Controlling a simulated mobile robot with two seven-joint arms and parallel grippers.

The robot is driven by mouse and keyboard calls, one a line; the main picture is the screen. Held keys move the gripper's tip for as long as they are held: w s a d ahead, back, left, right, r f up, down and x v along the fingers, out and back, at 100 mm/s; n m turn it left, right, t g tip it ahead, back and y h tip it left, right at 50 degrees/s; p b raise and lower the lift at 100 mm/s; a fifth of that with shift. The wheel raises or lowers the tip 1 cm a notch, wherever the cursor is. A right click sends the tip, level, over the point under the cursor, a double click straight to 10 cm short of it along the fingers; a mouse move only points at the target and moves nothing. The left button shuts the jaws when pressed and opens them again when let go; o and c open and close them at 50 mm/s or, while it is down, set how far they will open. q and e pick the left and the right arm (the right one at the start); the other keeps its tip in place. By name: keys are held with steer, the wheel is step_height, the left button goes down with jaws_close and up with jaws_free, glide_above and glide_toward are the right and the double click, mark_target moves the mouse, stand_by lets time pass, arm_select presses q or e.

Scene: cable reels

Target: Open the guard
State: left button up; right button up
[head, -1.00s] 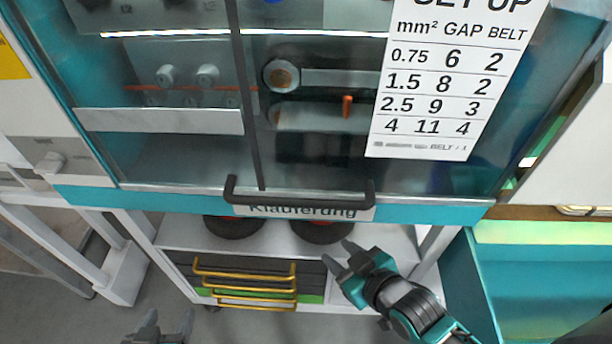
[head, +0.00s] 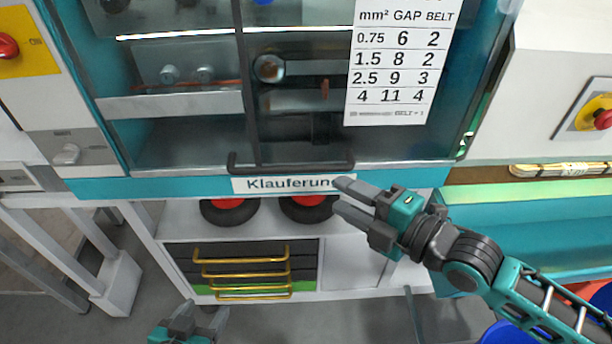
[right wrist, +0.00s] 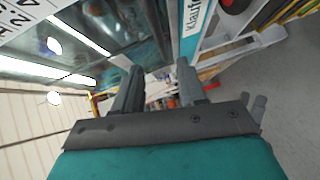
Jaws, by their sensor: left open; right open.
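The guard (head: 190,135) is a clear panel in a teal frame on the machine's front, and it looks closed. A dark bar handle (head: 290,168) runs along its lower edge, above the white "Klauferung" label (head: 262,184). My right gripper (head: 338,195) is open and empty in the head view. Its fingertips are by the right end of the handle and cover the label's last letter; I cannot tell if they touch. In the right wrist view the fingers (right wrist: 158,90) are apart, with the label at upper right. My left gripper (head: 203,308) is low, open and empty, far below the guard.
A white setup chart (head: 392,62) is on the guard's right side. Below stands a white cart with yellow-handled drawers (head: 240,270) and red-and-black reels (head: 226,208). A teal bin (head: 530,240) is at right. Red stop buttons (head: 603,119) sit on the side panels.

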mark_target(297, 172)
steer(key=x, duration=1.3)
steer(key=shift+c, duration=0.5)
jaws_close()
